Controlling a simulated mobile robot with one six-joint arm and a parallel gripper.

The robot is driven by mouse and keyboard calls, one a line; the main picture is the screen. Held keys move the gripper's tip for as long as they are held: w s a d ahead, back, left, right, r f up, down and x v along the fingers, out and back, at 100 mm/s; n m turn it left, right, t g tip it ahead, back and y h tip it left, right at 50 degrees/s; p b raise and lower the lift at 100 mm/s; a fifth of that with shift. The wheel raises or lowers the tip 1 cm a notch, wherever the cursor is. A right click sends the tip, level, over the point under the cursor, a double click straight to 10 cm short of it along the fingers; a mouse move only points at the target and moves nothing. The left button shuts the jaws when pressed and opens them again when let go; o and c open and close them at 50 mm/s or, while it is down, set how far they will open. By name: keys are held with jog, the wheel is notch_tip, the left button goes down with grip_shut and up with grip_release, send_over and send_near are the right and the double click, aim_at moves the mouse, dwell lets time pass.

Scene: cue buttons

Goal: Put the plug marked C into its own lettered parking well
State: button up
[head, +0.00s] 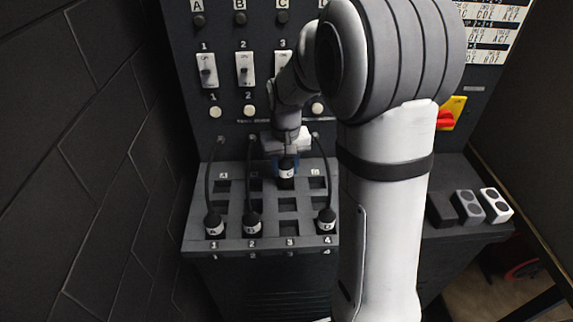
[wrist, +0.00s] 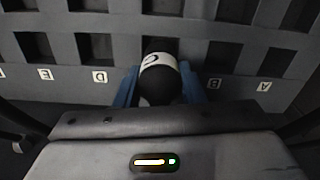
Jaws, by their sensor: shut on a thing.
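The plug marked C (head: 287,172) is black with a white lettered band, held upright over the back row of the socket deck (head: 262,240). My gripper (head: 286,162) has blue fingertips shut on its sides. In the wrist view the plug C (wrist: 158,68) sits between the fingers (wrist: 160,92), in line with a dark well (wrist: 160,46) between the wells lettered D (wrist: 96,47) and B (wrist: 222,54). The plug covers that well's label. I cannot tell whether its tip is inside the well.
Three other corded plugs stand in the front row: one at 1 (head: 213,224), one at 2 (head: 252,223), one at 4 (head: 327,220). Front hole 3 (head: 289,229) is empty. A panel with switches (head: 207,70) rises behind.

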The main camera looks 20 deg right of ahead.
jog(key=shift+f+b, duration=0.9)
jog(key=shift+f, duration=0.5)
jog(key=o, duration=1.1)
notch_tip(320, 180, up, 7)
jog(key=shift+r, duration=0.45)
